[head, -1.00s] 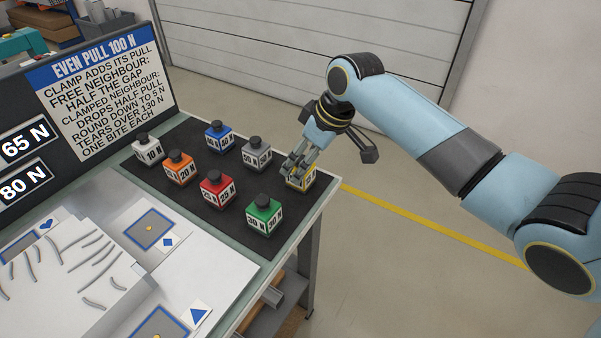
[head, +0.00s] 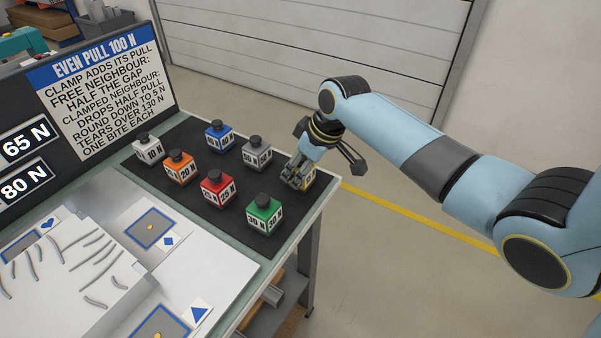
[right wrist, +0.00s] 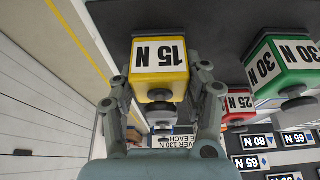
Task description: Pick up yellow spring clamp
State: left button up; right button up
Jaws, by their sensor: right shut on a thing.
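The yellow spring clamp (head: 310,180) is a yellow and white block marked 15 N with a dark knob. It is at the right edge of the black mat in the head view, mostly hidden by my right gripper (head: 298,178). In the right wrist view the yellow clamp (right wrist: 160,52) sits between the two fingers of my right gripper (right wrist: 163,82), which is shut on it. I cannot tell whether its base touches the mat. My left gripper is not in view.
On the black mat (head: 222,190) stand similar clamps: green (head: 264,217), red (head: 217,190), grey (head: 257,154), blue (head: 219,137), orange (head: 179,168) and white (head: 149,150). A sign panel (head: 95,90) rises behind at left. Open floor lies right of the table.

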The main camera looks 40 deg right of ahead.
jog(key=shift+c, duration=1.2)
jog(key=shift+r, duration=0.55)
jog(key=v, duration=0.3)
jog(key=shift+d+r, duration=0.15)
jog(key=shift+r, duration=0.2)
jog(key=s+d+r, duration=0.5)
jog(key=s+r, duration=0.1)
jog(key=s, duration=0.3)
jog(key=shift+r, duration=0.25)
